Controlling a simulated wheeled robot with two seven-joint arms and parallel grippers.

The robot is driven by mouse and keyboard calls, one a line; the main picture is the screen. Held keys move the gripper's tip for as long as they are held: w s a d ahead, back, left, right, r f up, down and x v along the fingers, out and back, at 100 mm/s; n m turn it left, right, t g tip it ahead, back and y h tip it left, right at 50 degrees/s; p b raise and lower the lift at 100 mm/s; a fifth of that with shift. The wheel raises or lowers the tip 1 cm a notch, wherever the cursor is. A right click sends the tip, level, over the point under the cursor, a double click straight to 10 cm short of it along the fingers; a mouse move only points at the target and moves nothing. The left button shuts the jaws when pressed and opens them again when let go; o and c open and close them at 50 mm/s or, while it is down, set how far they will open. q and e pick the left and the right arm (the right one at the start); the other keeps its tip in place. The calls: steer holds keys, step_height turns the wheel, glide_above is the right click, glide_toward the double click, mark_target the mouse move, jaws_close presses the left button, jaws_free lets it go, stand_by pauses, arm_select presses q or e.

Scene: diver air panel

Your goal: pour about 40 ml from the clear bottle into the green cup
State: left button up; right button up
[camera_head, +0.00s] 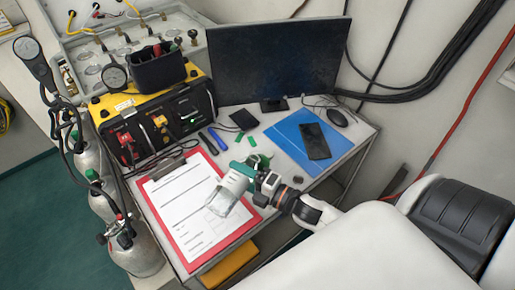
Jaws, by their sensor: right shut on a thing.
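My right gripper (267,188) reaches in from the right over the desk and is shut on the clear bottle (229,193). The bottle has a teal-green part (243,170) at its upper right end, and its clear body extends down and left over the clipboard. Whether its base touches the board, and how much liquid it holds, I cannot tell. A green object (260,160), possibly the green cup, shows just behind the gripper and bottle, largely hidden by them. My left gripper is not in view.
A red clipboard (173,196) with paper lies at the desk's front left. A blue folder (290,133) with a black phone (314,141) lies right. A monitor (275,62) stands behind. A yellow-black air panel case (150,118) and gas cylinders (134,250) are left.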

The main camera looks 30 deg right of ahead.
steer(key=shift+s+a+f, duration=0.1)
steer(key=shift+s+a, duration=0.05)
steer(key=shift+a, duration=0.1)
steer(key=shift+s+a, duration=0.15)
steer(key=shift+s, duration=0.05)
stand_by(0.3)
steer(key=shift+a, duration=0.3)
steer(key=shift+r, duration=0.25)
stand_by(0.4)
steer(key=shift+a, duration=0.1)
